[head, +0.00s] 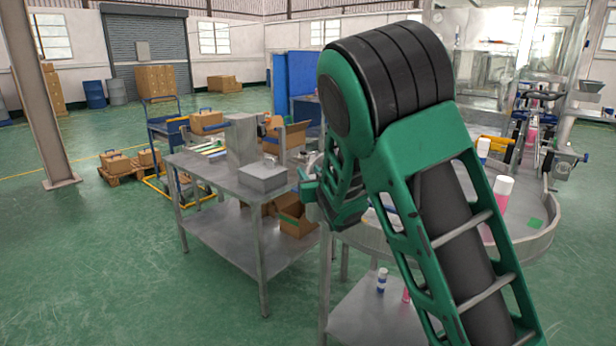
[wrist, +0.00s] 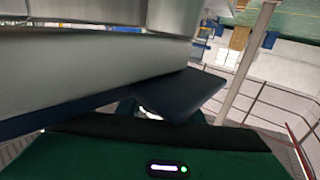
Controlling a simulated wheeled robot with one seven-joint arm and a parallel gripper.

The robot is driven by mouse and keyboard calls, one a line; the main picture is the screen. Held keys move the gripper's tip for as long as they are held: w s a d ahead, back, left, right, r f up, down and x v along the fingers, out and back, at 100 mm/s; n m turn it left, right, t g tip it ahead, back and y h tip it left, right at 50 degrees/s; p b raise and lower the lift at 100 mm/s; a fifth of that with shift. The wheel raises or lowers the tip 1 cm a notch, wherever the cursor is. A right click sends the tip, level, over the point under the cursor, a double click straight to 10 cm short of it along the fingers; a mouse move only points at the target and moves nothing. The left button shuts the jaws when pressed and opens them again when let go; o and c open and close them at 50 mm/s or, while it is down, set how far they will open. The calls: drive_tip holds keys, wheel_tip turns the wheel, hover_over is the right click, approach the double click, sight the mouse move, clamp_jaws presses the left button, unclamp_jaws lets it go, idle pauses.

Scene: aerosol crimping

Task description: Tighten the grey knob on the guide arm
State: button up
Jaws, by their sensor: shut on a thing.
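In the wrist view my gripper (wrist: 182,97) shows as dark fingers in front of its green body. It is shut, with the point of contact mostly hidden by a large, smooth grey metal surface very close to the lens. The grey knob does not show clearly as a separate shape; it appears to be what the fingers hold. I cannot make out the guide arm or how far the knob is turned. In the head view my own green and black arm covers the work area, hiding the fingertips and the knob.
A round metal table (head: 536,243) with a raised rim stands at right, bearing pink cans with white caps (head: 503,188). Left of my arm is a steel table (head: 205,172) with a grey box (head: 263,179). Cartons (head: 297,217) sit on its lower shelf. Open green floor lies at left.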

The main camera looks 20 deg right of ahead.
drive_tip(key=shift+d+f+m+h, duration=0.1)
drive_tip(key=shift+f+m+h, duration=0.2)
drive_tip(key=shift+h, duration=0.2)
drive_tip(key=shift+d+r+m+h, duration=0.2)
drive_tip(key=shift+m+h, duration=0.1)
drive_tip(key=shift+h, duration=0.1)
drive_tip(key=o, duration=1.1)
drive_tip(key=shift+c, duration=0.2)
drive_tip(key=shift+a, duration=0.1)
drive_tip(key=s, duration=1)
drive_tip(key=shift+a, duration=0.3)
drive_tip(key=shift+s, duration=0.35)
drive_tip(key=shift+r, duration=0.1)
